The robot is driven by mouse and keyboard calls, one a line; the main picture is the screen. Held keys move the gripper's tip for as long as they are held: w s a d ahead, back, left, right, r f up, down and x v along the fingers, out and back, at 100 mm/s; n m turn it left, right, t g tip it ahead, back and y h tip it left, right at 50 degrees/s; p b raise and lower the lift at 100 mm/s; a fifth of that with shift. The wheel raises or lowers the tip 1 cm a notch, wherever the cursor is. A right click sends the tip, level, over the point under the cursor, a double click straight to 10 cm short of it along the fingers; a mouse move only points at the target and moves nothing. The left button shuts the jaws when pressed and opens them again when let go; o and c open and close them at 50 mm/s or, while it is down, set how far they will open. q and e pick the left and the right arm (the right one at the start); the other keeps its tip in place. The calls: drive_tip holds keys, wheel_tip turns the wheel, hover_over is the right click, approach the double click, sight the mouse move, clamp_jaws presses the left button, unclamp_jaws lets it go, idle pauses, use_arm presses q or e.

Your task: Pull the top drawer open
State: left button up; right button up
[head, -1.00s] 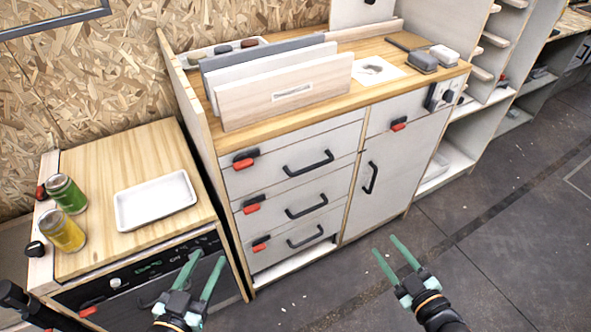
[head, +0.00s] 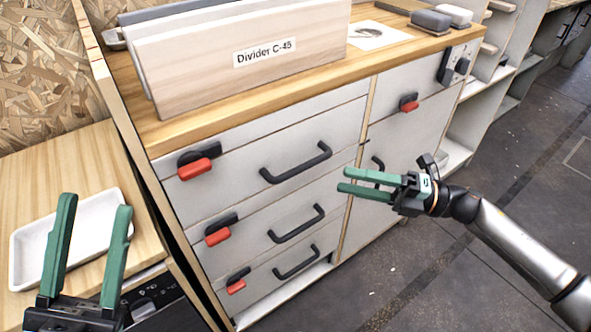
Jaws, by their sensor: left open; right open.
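The top drawer (head: 240,178) is the uppermost of three grey-white drawers in the cabinet and looks shut. Its black bar handle (head: 296,163) is at its right part, and a red latch (head: 197,166) with a black mount sits at its upper left. My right gripper (head: 358,182) is open and empty, to the right of the handle and slightly lower in the picture, its green fingers pointing left. It appears apart from the handle. My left gripper (head: 93,216) is open and empty, in front of the side counter at lower left, fingers pointing up.
Two lower drawers have similar handles (head: 297,224) and red latches. A cupboard door (head: 410,140) is to the right. A wooden divider (head: 240,60) labelled "Divider C-45" stands on the worktop. A white tray (head: 28,245) lies on the left counter. Floor (head: 450,270) in front is clear.

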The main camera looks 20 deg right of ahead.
sight(303, 171)
drive_tip(key=x, duration=1)
drive_tip(key=shift+w+a+b, duration=0.15)
drive_tip(key=shift+a+b, duration=0.1)
drive_tip(key=shift+b, duration=0.1)
clamp_jaws()
idle(0.8)
